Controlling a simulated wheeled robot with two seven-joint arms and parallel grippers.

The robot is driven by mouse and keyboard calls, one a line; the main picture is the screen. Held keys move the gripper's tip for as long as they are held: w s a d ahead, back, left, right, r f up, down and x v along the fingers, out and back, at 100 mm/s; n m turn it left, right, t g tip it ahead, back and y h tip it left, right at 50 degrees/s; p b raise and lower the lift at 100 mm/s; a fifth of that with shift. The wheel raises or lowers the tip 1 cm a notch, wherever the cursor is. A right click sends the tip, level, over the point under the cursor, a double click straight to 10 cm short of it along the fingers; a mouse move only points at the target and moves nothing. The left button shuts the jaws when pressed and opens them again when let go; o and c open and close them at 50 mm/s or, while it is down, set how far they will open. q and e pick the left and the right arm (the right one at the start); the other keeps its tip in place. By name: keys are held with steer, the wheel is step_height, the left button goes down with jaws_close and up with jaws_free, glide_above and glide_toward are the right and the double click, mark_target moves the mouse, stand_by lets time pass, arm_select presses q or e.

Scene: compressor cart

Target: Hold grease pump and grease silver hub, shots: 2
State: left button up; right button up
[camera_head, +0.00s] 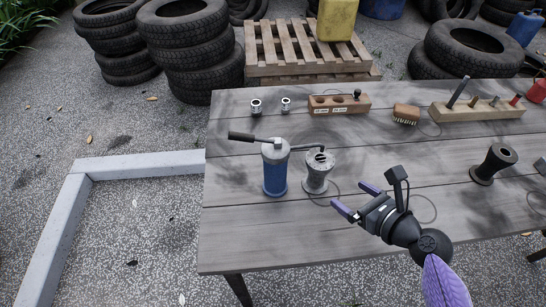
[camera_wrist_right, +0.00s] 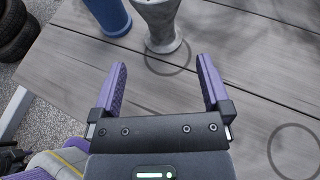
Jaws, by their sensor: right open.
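The grease pump (camera_head: 275,170) stands upright near the left of the table, with a blue body, grey top and black lever handle pointing left. Its nozzle arm reaches right, to the top of the silver hub (camera_head: 317,174), a flared metallic piece beside it; whether they touch is unclear. In the right wrist view the pump's blue lower body (camera_wrist_right: 109,16) and the hub's base (camera_wrist_right: 163,32) show at the top edge. My right gripper (camera_head: 352,200) is open and empty, to the right of the hub and pointing at it, its purple fingers (camera_wrist_right: 164,88) apart. My left gripper is not in view.
The wooden table (camera_head: 240,235) holds two small metal fittings (camera_head: 271,105), a wooden block with holes (camera_head: 339,104), a brush (camera_head: 406,114), a tool rack (camera_head: 477,109) and a dark flared hub (camera_head: 494,164). The table front is clear. Tyres and a pallet (camera_head: 290,52) stand behind.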

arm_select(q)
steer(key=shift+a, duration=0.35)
